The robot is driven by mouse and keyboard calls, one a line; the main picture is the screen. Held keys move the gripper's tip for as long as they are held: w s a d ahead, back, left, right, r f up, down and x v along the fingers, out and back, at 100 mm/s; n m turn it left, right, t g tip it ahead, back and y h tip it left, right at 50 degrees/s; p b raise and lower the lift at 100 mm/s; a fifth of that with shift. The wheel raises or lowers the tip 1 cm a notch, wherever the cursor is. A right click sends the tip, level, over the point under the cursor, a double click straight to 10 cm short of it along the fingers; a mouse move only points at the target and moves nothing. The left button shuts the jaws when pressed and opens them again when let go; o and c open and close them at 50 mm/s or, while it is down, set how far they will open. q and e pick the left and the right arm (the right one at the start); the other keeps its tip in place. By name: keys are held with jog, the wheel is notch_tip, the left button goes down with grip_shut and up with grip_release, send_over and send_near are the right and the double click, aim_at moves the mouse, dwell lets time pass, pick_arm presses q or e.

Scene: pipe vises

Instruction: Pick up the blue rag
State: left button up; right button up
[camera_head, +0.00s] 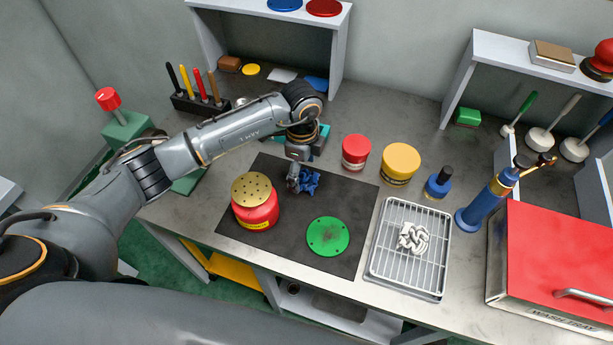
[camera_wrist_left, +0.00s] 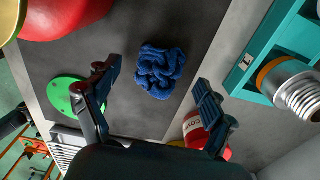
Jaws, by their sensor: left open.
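The blue rag (camera_head: 310,182) is a crumpled dark-blue bundle on the dark mat (camera_head: 285,238), near the mat's far edge. In the left wrist view the rag (camera_wrist_left: 160,72) lies beyond and between the spread fingers, with mat showing around it. My left gripper (camera_head: 297,180) points down over the rag and hides part of it in the head view. In the wrist view the left gripper (camera_wrist_left: 155,95) is open and empty. My right gripper is not in view.
A red can with a perforated brass top (camera_head: 256,205) stands left of the rag. A green disc (camera_head: 328,237) lies in front. A red tub (camera_head: 356,152) and a yellow tub (camera_head: 399,164) stand to the right. A wire rack (camera_head: 408,265) holds a white rag (camera_head: 412,239).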

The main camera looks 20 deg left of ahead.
pick_arm(q)
notch_tip(320, 180, down, 2)
jog(key=shift+f, duration=0.2)
jog(key=c, duration=0.8)
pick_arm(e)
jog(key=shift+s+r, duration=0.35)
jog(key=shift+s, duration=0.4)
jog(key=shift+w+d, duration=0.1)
